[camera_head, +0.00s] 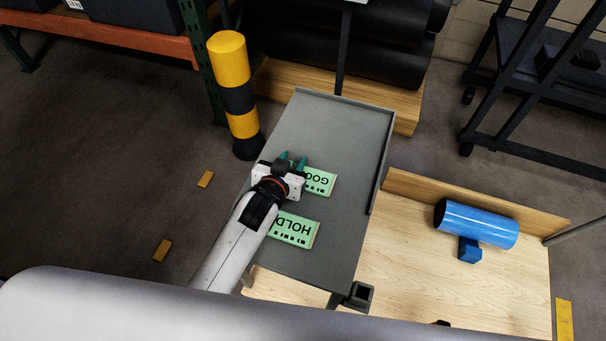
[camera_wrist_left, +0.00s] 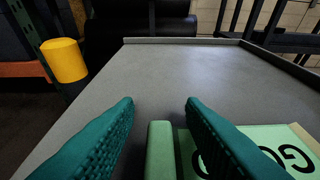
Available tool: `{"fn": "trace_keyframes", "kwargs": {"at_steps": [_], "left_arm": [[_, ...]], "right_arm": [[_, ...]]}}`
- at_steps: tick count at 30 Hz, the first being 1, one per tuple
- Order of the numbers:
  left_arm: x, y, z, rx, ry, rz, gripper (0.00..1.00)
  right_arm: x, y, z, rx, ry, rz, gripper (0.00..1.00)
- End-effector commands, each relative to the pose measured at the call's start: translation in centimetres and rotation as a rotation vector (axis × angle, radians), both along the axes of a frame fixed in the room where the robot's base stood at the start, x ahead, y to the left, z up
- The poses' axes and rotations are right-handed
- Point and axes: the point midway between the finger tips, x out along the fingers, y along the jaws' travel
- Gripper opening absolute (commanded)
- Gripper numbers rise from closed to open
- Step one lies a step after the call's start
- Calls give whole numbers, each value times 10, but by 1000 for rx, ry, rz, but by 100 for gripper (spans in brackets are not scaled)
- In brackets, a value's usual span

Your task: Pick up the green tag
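Two light green tags lie on a grey tray-like table (camera_head: 335,125). The one lettered "GOO…" (camera_head: 320,182) is farther away; the one lettered "HOLD" (camera_head: 295,230) is nearer. My left gripper (camera_head: 293,160) is at the left end of the "GOO…" tag and hides part of it. In the left wrist view, its teal fingers (camera_wrist_left: 159,108) are spread apart. A raised light green bar (camera_wrist_left: 160,152) stands between them with gaps on both sides, beside the tag's lettered face (camera_wrist_left: 270,142). My right gripper does not show.
The grey table has a raised rim along its right and far sides; its far part is clear. A yellow and black post (camera_head: 230,62) stands close at the left. A wooden platform (camera_head: 410,270) with a blue cylinder (camera_head: 478,223) is at the right.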

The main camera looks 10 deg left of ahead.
Motion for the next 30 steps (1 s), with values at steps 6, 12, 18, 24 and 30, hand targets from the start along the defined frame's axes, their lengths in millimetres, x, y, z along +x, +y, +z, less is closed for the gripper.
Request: {"fn": "trace_keyframes", "kwargs": {"at_steps": [6, 12, 18, 24, 30], "left_arm": [[0, 0, 0, 0, 0, 0, 15], [0, 0, 0, 0, 0, 0, 0], [0, 0, 2, 0, -1, 0, 0], [0, 0, 28, -1, -4, 0, 0], [0, 0, 70, -1, -5, 0, 0]], "right_arm": [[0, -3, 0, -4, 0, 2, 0], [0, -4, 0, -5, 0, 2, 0], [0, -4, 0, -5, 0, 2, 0], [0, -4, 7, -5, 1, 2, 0], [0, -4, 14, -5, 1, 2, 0]]}}
